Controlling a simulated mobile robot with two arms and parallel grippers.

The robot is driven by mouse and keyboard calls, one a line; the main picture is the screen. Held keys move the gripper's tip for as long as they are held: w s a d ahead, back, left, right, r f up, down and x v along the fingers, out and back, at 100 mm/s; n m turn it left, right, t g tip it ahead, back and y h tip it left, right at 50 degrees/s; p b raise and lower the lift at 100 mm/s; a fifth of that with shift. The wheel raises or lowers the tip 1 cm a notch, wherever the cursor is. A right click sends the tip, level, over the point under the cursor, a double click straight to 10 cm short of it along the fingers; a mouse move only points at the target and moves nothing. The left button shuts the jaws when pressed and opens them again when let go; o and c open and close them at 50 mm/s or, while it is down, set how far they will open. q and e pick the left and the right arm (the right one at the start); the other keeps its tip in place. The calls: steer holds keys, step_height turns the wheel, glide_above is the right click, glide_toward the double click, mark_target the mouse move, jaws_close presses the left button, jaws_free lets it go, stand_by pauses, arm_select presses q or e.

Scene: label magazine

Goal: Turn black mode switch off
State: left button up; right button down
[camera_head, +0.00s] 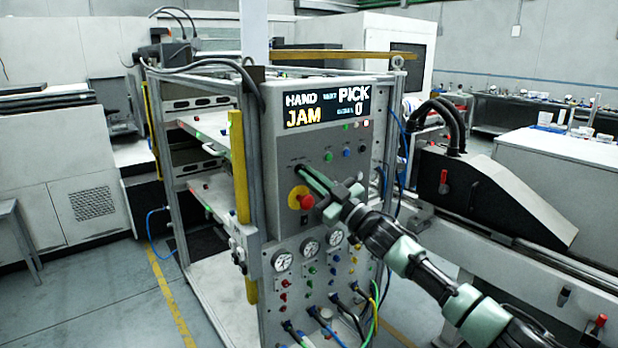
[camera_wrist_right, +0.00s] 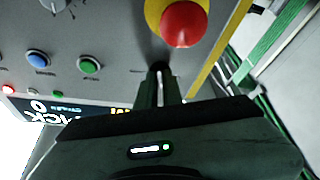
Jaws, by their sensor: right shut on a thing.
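The grey control panel (camera_head: 347,133) stands in the middle of the head view. My right gripper (camera_head: 303,170) reaches it from the lower right, its fingertips at the panel face just above the red emergency button. In the right wrist view, which shows the panel upside down, the fingers of my right gripper (camera_wrist_right: 159,88) are shut on the small black mode switch (camera_wrist_right: 158,66). Only the switch's top shows between the fingertips, so its exact setting cannot be told. My left gripper is not in view.
The red emergency button (camera_head: 306,201) on its yellow plate sits close below the fingertips; it also shows in the wrist view (camera_wrist_right: 184,24). The display (camera_head: 328,107) reads HAND, JAM, PICK and 0. Green button (camera_head: 328,156) and blue button (camera_head: 346,152) are right of the switch. Gauges and hoses are below.

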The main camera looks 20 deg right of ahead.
steer(key=n+g+p, duration=0.1)
steer(key=n, duration=0.1)
steer(key=n+g+y, duration=0.1)
steer(key=n, duration=0.2)
steer(key=n+g+p, duration=0.1)
steer(key=n, duration=0.2)
steer(key=shift+w+d+r+y+p, duration=0.1)
steer(key=shift+d+r+y+p, duration=0.2)
steer(key=shift+y, duration=0.1)
steer(key=shift+f+n+g+p, duration=0.1)
steer(key=shift+n+g+p, duration=0.55)
steer(key=shift+n, duration=0.95)
steer(key=c, duration=1.6)
jaws_free()
steer(key=shift+o, duration=0.2)
steer(key=b+v, duration=0.2)
steer(key=v, duration=0.5)
steer(key=shift+s+d+b, duration=0.25)
steer(key=shift+s+b, duration=0.05)
steer(key=shift+b, duration=0.05)
